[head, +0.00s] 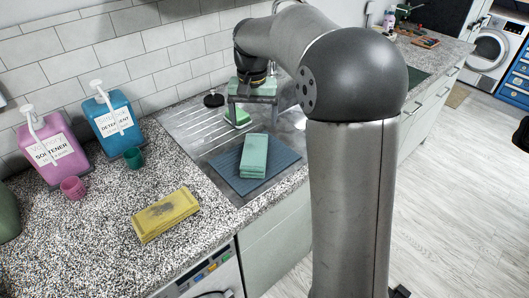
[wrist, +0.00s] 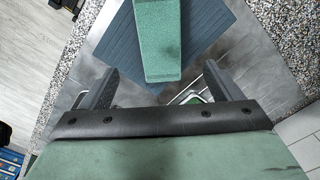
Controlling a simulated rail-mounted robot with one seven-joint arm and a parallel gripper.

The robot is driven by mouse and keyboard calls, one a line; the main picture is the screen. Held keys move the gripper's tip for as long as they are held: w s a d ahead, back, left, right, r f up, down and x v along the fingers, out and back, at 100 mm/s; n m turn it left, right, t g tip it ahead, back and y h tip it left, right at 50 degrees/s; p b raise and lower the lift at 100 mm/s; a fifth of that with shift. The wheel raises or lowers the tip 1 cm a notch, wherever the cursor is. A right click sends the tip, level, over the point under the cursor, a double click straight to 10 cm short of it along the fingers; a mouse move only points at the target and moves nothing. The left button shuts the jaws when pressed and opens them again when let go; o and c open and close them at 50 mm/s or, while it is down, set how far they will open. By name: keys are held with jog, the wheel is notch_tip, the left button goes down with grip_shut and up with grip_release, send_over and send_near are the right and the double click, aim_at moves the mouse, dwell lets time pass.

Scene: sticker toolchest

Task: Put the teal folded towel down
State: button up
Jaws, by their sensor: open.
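The teal folded towel (head: 254,155) lies on a dark blue ribbed mat (head: 225,172) on the metal drainboard. It also shows in the wrist view (wrist: 158,40), running up from between my fingertips to the top edge. My gripper (head: 253,115) is behind the towel in the head view, over the drainboard and apart from the towel. Its two fingers are spread wide in the wrist view (wrist: 160,75), with nothing held between them.
A small green item (head: 237,117) lies on the drainboard under my gripper, partly hidden by it. A yellow folded cloth (head: 165,214), a pink softener jug (head: 52,150) and a blue detergent jug (head: 113,125) stand on the speckled counter. A tiled wall rises behind.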

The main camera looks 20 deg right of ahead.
jog(key=s+f+n, duration=0.1)
jog(key=s, duration=1.1)
jog(key=shift+a+n, duration=0.35)
jog(key=shift+n, duration=0.05)
jog(key=shift+o, duration=0.4)
jog(key=s+f+n, duration=0.1)
jog(key=s+f, duration=0.2)
jog(key=s, duration=0.5)
jog(key=s+f+n, duration=0.1)
jog(key=s+f, duration=0.3)
jog(key=s, duration=0.5)
jog(key=shift+s+n, duration=0.15)
jog(key=shift+n, duration=0.15)
